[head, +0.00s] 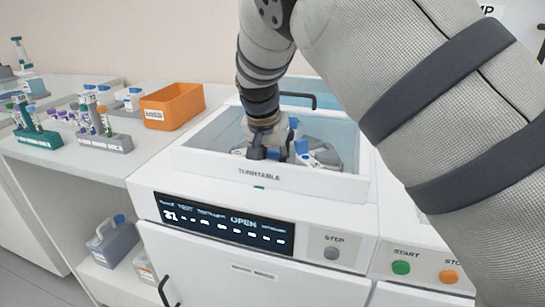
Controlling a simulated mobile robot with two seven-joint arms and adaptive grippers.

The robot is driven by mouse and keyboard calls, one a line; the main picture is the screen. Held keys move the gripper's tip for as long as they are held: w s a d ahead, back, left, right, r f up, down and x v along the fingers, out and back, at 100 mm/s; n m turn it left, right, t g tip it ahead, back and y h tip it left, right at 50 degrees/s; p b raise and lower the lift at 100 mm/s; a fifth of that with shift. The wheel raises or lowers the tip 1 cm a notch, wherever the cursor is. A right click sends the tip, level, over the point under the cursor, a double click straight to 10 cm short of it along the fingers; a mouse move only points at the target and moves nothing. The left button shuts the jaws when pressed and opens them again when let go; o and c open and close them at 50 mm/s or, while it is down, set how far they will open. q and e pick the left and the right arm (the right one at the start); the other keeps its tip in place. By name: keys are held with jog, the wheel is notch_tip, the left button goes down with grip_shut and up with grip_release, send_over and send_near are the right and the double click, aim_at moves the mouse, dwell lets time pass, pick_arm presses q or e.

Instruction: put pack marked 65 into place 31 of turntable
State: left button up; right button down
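The turntable (258,174) is a white machine with its lid raised and an open well. Its dark display (222,222) shows what looks like 31 at the left and the word OPEN. In the well are a grey rotor and white packs with blue tops (301,147); their markings are too small to read. My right arm comes in from the right and reaches down into the well. Its gripper (266,152) is among or just in front of the packs. Its fingertips are partly hidden, so I cannot tell whether it holds a pack. My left gripper is not seen.
An orange bin (172,106) stands on the bench left of the turntable. Grey (104,140) and teal (38,137) tube racks stand further left. The STEP button (331,253), green START button (401,267) and an orange button (448,277) are on the front. Bottles sit on a shelf below.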

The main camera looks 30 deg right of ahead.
jog(key=shift+f, duration=0.3)
dwell(0.5)
jog(key=c, duration=1.2)
grip_release()
jog(key=v, duration=1.2)
jog(key=shift+d, duration=0.1)
